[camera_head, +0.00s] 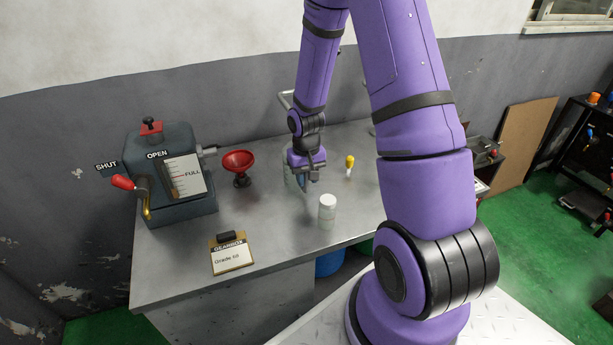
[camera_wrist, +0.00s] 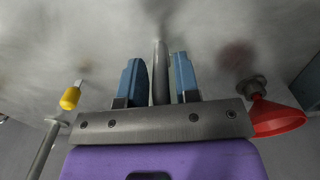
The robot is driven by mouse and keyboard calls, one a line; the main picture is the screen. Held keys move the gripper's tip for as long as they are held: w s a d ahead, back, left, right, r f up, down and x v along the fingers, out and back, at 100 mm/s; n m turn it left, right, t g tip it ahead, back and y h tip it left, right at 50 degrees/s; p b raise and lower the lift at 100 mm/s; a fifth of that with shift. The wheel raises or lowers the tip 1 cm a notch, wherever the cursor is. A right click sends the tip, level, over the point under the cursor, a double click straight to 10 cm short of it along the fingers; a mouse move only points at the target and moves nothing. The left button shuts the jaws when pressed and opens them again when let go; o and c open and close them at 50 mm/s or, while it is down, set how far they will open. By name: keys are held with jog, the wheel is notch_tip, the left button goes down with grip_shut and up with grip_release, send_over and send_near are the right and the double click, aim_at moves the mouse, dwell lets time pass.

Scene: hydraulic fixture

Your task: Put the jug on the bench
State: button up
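A pale, greenish see-through vessel (camera_head: 288,171), which looks like the jug, stands on the grey metal bench (camera_head: 275,215), mostly hidden behind my gripper. My gripper (camera_head: 308,181) points down beside it, low over the bench; from here I cannot tell whether they touch. In the wrist view the two blue fingers of my gripper (camera_wrist: 160,80) stand apart. A grey upright rod (camera_wrist: 159,75) shows between them, with a narrow gap on each side; I cannot tell what it belongs to. The jug's body is not clear in the wrist view.
A clear jar with a white lid (camera_head: 327,212) stands in front of my gripper. A red funnel (camera_head: 239,167) is to its left, a yellow-handled tool (camera_head: 349,165) to its right.

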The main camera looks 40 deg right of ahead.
jog(key=shift+o, duration=0.6)
notch_tip(320, 180, up, 12)
jog(key=s+a+r+n+t, duration=0.1)
jog(key=s+a+r, duration=0.25)
jog(key=r, duration=0.45)
jog(key=s+a+r+n+t, duration=0.1)
jog(key=s+a+r+t, duration=0.2)
jog(key=r, duration=0.6)
jog(key=s+a+r, duration=0.2)
jog(key=s+r, duration=0.1)
jog(key=s, duration=0.4)
jog(key=s+a+r+n+t, duration=0.1)
jog(key=s+a+r, duration=0.2)
jog(key=s, duration=0.5)
jog(key=shift+s+r, duration=0.15)
jog(key=shift+r, duration=0.55)
